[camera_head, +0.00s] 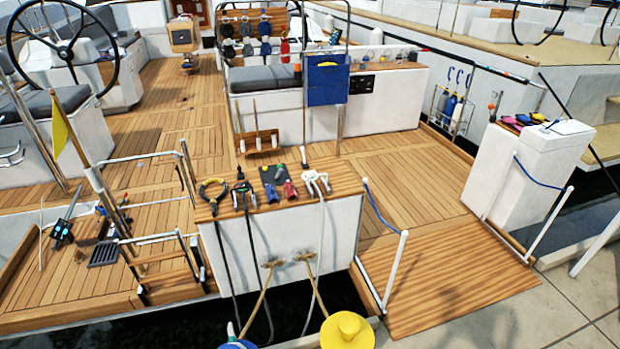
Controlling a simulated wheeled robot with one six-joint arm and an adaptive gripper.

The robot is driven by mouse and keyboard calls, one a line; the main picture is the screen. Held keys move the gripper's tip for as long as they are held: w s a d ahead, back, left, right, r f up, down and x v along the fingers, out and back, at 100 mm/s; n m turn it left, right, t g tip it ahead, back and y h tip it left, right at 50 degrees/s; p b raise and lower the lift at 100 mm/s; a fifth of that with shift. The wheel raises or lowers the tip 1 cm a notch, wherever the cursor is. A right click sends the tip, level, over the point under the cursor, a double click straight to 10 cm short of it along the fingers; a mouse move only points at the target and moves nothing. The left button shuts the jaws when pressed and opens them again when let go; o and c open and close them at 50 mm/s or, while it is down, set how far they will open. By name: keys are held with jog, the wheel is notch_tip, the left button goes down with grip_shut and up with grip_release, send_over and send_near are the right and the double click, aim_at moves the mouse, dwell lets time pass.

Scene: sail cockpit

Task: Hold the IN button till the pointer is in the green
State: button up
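I cannot make out an IN button or a pointer with a green zone anywhere in this view. A small dark panel (362,84) is set in the white locker side behind the blue bag, but its markings are too small to read. My gripper is not in view.
A white console with a wooden top (330,169) stands in the middle, bearing ropes and fittings. A wooden gangway (460,285) lies at the right front, beside a white pedestal (525,165). A yellow bollard-like object (347,331) stands at the bottom. Teak deck (160,130) is open at left.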

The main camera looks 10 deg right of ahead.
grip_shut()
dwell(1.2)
